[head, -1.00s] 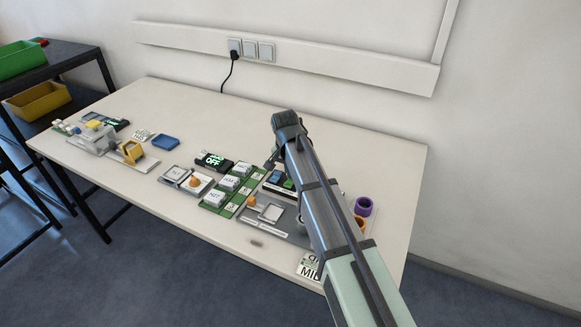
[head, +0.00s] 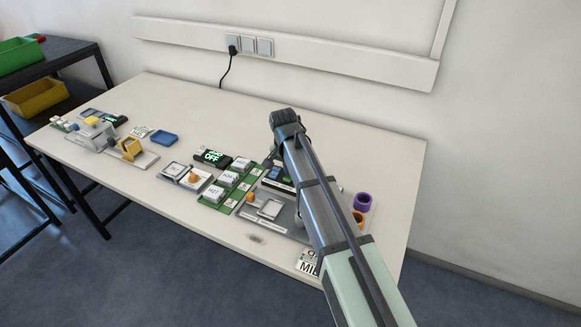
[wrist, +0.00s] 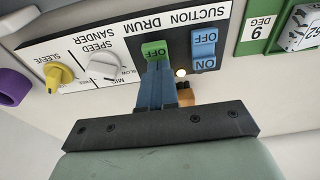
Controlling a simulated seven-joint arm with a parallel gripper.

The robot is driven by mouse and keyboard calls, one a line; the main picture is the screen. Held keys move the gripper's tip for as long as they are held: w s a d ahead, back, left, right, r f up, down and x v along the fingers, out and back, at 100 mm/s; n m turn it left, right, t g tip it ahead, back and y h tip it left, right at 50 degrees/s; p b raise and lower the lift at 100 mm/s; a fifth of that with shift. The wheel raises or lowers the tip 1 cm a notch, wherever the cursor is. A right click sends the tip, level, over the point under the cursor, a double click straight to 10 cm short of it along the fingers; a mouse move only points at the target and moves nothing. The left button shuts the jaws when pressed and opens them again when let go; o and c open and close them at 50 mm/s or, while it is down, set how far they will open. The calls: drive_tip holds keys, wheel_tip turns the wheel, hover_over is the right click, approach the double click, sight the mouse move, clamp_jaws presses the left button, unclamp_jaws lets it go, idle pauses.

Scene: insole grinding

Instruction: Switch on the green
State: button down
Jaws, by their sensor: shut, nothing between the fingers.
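The green switch (wrist: 154,49) is on a black panel (wrist: 225,15) in the wrist view, under the upside-down label DRUM. Its OFF end shows, and my fingers hide the rest. The blue switch (wrist: 204,48), with OFF and ON ends, sits beside it under SUCTION. My gripper (wrist: 155,68) is shut and empty, with its fingertips over the green switch's hidden end. I cannot tell whether they touch it. In the head view the panel is partly hidden behind my arm, and my fingertips do not show.
A yellow SLEEVE knob (wrist: 60,73) and a white SPEED knob (wrist: 105,66) sit left of the green switch in the wrist view. Green racks with white blocks (head: 227,179) stand left of the panel. A purple ring (head: 362,201) lies to the right.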

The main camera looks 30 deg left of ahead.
sight(287, 178)
drive_tip(key=shift+s+r, duration=0.15)
drive_tip(key=shift+s, duration=0.3)
wheel_tip(287, 178, up, 14)
drive_tip(key=s, duration=0.2)
drive_tip(key=shift+s, duration=0.15)
idle(0.5)
drive_tip(key=shift+w, duration=0.65)
